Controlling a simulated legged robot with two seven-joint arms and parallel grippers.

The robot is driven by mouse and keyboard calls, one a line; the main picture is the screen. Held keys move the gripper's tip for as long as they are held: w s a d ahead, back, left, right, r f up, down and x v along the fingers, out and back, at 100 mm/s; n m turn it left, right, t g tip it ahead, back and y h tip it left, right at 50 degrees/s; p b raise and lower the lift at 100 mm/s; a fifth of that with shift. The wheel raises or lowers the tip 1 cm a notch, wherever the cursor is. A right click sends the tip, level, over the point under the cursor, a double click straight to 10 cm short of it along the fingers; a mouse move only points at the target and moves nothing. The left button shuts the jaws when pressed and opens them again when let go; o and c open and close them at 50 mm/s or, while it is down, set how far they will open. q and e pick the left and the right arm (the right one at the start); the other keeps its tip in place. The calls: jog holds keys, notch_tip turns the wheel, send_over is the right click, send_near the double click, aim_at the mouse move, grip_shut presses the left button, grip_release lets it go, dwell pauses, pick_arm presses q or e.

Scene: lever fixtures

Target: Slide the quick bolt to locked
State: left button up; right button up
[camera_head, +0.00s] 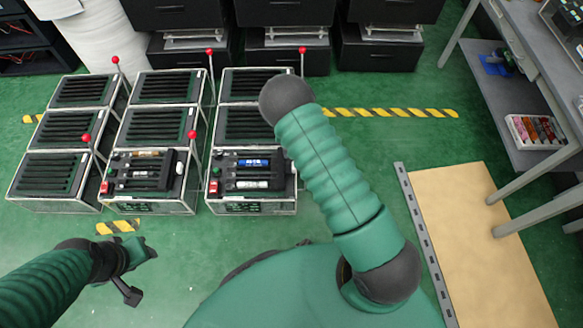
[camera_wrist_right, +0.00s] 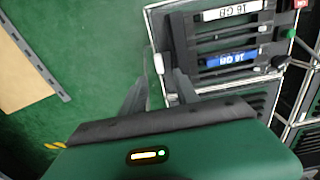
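The front right fixture (camera_head: 250,205) is a clear-sided box with dark slots, blue and white modules and a red switch (camera_head: 213,187). In the right wrist view the same box (camera_wrist_right: 185,98) shows at upper right, turned around. I cannot tell for sure which part is the quick bolt; a pale upright handle (camera_wrist_right: 159,63) stands at the box's side. My right gripper (camera_wrist_right: 158,92) is open, its two fingers apart on either side of the handle's lower part; contact is unclear. My left gripper (camera_head: 140,272) is low at left, away from the fixtures; its finger opening is unclear.
Several similar fixtures with red-ball levers (camera_head: 191,134) stand to the left and behind. A grey bench (camera_head: 483,95) is at right. A tan mat (camera_head: 465,225) lies on the green floor. My right arm hides part of the front right box.

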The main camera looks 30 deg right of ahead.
notch_tip(320, 180, down, 9)
jog(key=b, duration=0.3)
jog(key=shift+d+b, duration=0.1)
jog(key=shift+b, duration=0.3)
jog(key=shift+c, duration=0.5)
grip_shut()
dwell(0.3)
